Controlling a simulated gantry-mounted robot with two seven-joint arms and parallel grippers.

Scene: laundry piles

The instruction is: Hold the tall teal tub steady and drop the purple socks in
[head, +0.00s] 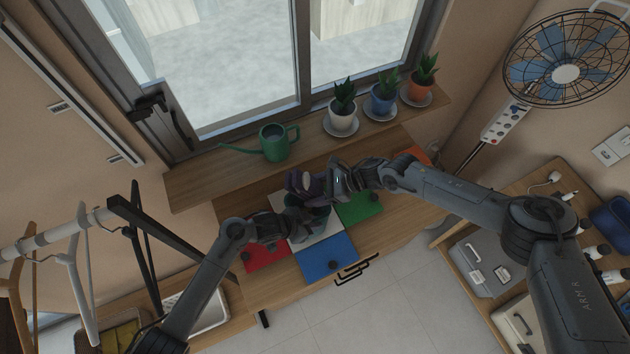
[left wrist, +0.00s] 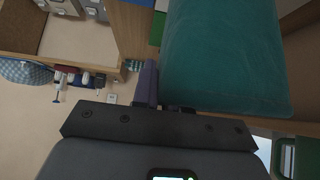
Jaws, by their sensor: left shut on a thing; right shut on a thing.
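The teal tub (head: 318,211) stands near the middle of the table in the head view, mostly hidden by my grippers. It fills the upper right of the left wrist view (left wrist: 225,55). My left gripper (head: 291,226) is low at the tub's left side and shut on it. My right gripper (head: 325,183) is shut on the purple socks (head: 302,184), a dark bundle at the tub's upper side in the picture. I cannot tell whether the socks touch the rim. The inside of the tub is hidden.
Red (head: 264,256), blue (head: 326,259), green (head: 360,207) and white coloured panels lie on the wooden table around the tub. A green watering can (head: 275,143) and several potted plants stand on the window sill behind. A clothes rail (head: 55,237) is at the left.

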